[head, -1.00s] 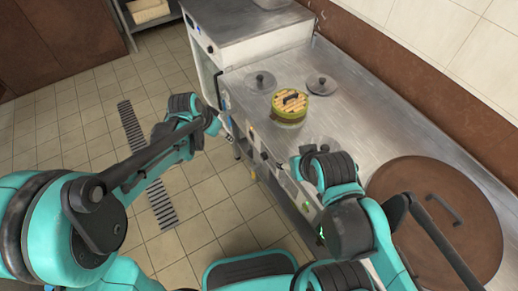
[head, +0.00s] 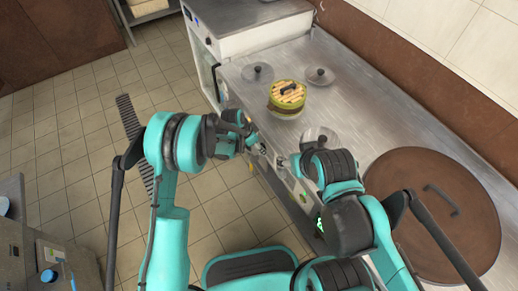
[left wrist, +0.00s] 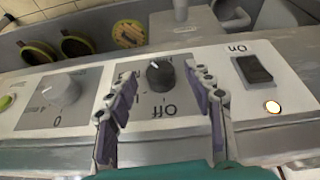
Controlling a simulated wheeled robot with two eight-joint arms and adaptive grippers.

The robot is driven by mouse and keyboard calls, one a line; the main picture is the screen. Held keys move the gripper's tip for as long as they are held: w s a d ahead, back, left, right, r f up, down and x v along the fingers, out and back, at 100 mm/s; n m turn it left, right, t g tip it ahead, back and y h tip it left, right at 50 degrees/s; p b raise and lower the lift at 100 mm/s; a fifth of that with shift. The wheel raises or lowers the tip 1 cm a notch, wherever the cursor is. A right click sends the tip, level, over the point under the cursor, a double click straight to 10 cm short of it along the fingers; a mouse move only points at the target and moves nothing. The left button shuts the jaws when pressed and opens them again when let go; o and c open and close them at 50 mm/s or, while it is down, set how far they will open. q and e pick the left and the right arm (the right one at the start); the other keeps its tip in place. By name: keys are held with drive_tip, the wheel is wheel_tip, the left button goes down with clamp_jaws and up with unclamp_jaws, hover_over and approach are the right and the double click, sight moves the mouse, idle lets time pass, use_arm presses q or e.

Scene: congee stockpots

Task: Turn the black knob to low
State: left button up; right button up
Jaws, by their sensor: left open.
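The black knob (left wrist: 160,75) sits on a grey dial plate in the left wrist view, with "Off" printed upside down below it; a small pale mark shows near the knob's upper edge. My left gripper (left wrist: 164,88) is open, with one finger to each side of the knob in that view; contact cannot be seen. In the head view my left gripper (head: 248,134) is at the front panel of the steel counter, and the knob cannot be made out. My right arm's wrist is above the counter front; its fingers cannot be made out clearly.
Left of the black knob is a grey knob (left wrist: 60,90); to its right are a black rocker switch (left wrist: 253,69) and a lit lamp (left wrist: 272,107).

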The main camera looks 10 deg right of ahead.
use_arm(q)
drive_tip(key=shift+d+f, duration=0.2)
drive_tip(key=shift+f, duration=0.4)
drive_tip(key=shift+c, duration=0.2)
drive_tip(key=c, duration=1.1)
drive_tip(key=shift+w, duration=0.1)
drive_tip(key=shift+w+a+f+n+g+h, duration=0.15)
drive_tip(key=shift+n+g+h, duration=0.2)
drive_tip(key=shift+g, duration=0.65)
drive_tip(key=shift+w+r+n+g+h, duration=0.15)
drive_tip(key=shift+g+h, duration=0.3)
drive_tip(key=shift+g, duration=0.55)
drive_tip(key=shift+w+a+f+n+g+h, duration=0.15)
drive_tip(key=shift+g+h, duration=0.25)
drive_tip(key=shift+g, duration=0.6)
drive_tip(key=shift+d, duration=0.1)
